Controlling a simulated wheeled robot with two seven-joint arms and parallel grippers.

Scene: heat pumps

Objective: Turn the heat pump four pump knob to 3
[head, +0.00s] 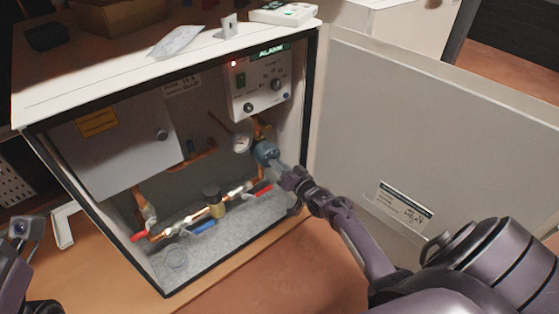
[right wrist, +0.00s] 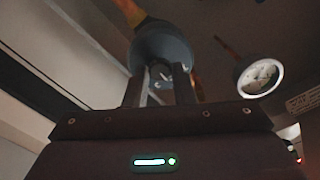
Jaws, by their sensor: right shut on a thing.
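The heat pump cabinet (head: 22,135) stands open, with its door (head: 420,130) swung to the right. Inside, the teal round pump (head: 265,152) sits on copper piping at the right. In the right wrist view the pump (right wrist: 160,45) is straight ahead. My right gripper (head: 280,170) reaches in from the right to the front of the pump. Its two fingers (right wrist: 162,80) are shut on the small knob at the centre of the pump's face. The fingers mostly hide the knob, and I cannot read its setting. Only part of my left arm shows at the left edge; its fingers are out of sight.
Red and blue valve handles (head: 204,228) line the lower pipes. A grey box (head: 115,140) fills the upper left.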

